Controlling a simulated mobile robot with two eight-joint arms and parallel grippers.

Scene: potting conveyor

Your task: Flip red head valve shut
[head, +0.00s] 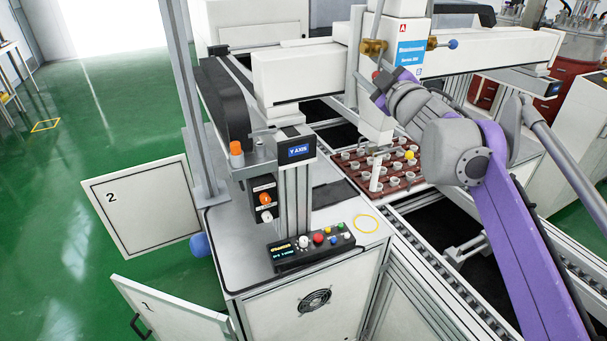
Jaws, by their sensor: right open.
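The white dispensing head (408,30), marked with a red A and a blue label, hangs from the gantry beam. A brass fitting with a blue-tipped lever (453,44) sticks out on its right side. Another brass fitting (373,48) is on its left side. A small red part (376,74), perhaps the red valve lever's tip, shows just below it. My right gripper (378,90) is open, close to the red part at the head's lower left. I cannot tell whether they touch. The lever's full position is hidden. My left gripper is out of view.
A brown tray (404,182) with several small white cups lies below the head. A control box (309,246) with coloured buttons stands on the front cabinet. The Y AXIS post (297,190) rises left of the tray. Open cabinet door 2 (135,215) projects left.

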